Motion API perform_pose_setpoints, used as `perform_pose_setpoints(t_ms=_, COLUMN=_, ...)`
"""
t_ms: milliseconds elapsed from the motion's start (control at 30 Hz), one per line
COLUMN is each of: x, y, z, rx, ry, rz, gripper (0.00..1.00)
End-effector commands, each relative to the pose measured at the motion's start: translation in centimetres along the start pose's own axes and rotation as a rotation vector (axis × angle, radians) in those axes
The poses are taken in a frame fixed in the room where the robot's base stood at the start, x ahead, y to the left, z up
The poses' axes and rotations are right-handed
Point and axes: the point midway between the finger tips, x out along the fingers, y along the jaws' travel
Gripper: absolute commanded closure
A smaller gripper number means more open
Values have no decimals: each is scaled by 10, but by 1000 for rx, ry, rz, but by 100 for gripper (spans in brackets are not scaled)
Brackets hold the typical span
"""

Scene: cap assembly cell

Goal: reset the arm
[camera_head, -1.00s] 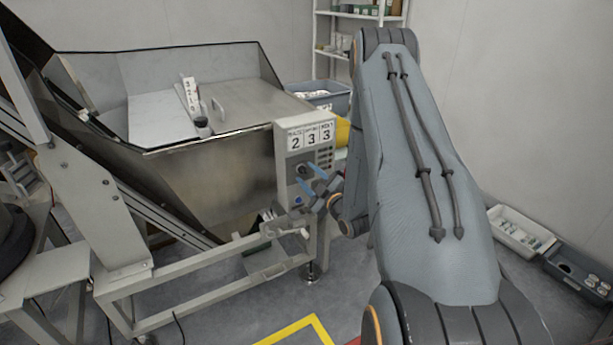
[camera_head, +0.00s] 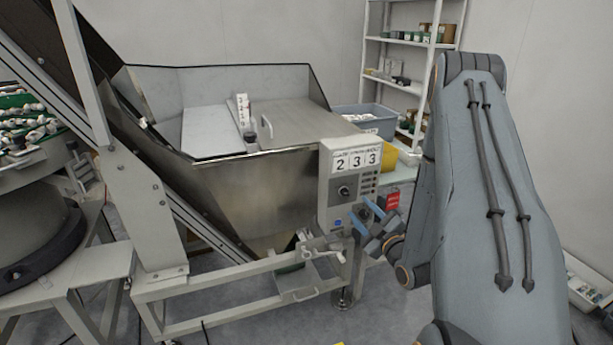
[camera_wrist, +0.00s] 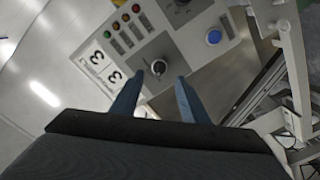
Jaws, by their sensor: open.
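My gripper (camera_head: 366,215) is in front of the lower right side of the control panel in the head view. Its two blue fingers are apart with nothing between them. In the wrist view my gripper (camera_wrist: 158,85) points at the control panel (camera_wrist: 130,50), with a black rotary knob (camera_wrist: 159,67) showing between and beyond the fingertips. I cannot tell whether a finger touches the panel. The panel (camera_head: 348,185) shows the digits 2 3 3 in the head view. A blue button (camera_wrist: 214,37) sits to the right of the knob in the wrist view.
A metal hopper (camera_head: 255,195) on a grey frame stands left of the panel. A feeder bowl (camera_head: 35,235) is at far left. A grey bin (camera_head: 368,120) and a shelf rack (camera_head: 400,85) stand behind.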

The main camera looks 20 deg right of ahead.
Motion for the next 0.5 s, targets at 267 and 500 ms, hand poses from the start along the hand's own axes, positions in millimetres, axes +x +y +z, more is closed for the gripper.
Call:
perform_pose_setpoints(t_ms=267, x=15, y=-5, z=-11, rx=23, ry=-68, rz=-79, gripper=59)
perform_pose_setpoints(t_ms=500, x=25, y=-26, z=-39, rx=131, ry=-340, rz=-279, gripper=59)
